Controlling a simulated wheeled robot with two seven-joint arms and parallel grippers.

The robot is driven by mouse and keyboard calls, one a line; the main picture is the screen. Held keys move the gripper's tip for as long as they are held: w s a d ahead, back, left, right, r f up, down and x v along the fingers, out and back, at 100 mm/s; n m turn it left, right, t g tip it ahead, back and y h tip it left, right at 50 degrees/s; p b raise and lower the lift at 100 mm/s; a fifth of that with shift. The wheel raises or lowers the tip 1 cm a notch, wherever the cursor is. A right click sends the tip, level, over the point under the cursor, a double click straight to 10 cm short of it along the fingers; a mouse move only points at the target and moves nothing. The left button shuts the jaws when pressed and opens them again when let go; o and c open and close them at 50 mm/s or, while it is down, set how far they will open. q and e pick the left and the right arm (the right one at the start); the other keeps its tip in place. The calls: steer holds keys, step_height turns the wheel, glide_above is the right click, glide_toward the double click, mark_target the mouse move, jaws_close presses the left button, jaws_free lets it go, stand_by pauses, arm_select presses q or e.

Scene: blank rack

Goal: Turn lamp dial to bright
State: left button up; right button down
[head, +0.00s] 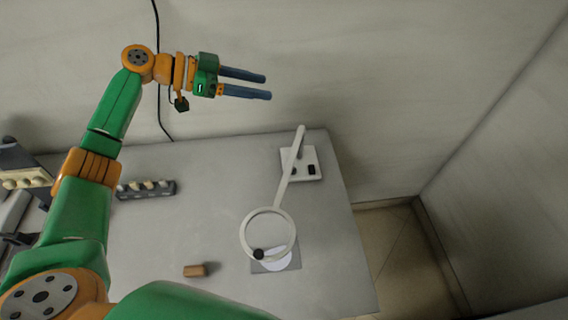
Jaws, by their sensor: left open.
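The lamp stands on the right part of the grey table, with a white base (312,168), a slanted white arm (289,170) and a white ring head (245,228) over a small grey plate. A black block-like part sits on the base, and a dark round knob (258,254) shows at the lower edge of the ring. I cannot tell for sure which of these is the dial or how it is set. My left gripper (268,87) is open and empty, up near the back wall, apart from the lamp. My right gripper is not in view.
The grey table (190,230) ends on the right, with floor beyond. A small brown block (194,270) lies near its front. A dark rack (146,189) with several light pieces stands at the left. A black cable (158,90) hangs down the back wall.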

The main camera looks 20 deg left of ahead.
arm_select(q)
step_height(320, 180, down, 29)
steer(key=b, duration=2.8)
steer(key=shift+s+f, duration=0.15)
steer(key=shift+d+f+b, duration=0.1)
steer(key=shift+f+b, duration=0.1)
steer(key=shift+b, duration=0.1)
steer(key=x, duration=0.2)
steer(key=p+x, duration=0.1)
steer(key=x, duration=0.3)
steer(key=shift+w+d+r+p, duration=0.25)
steer(key=shift+d+p, duration=0.1)
steer(key=shift+d, duration=0.1)
steer(key=shift+s, duration=0.1)
jaws_close()
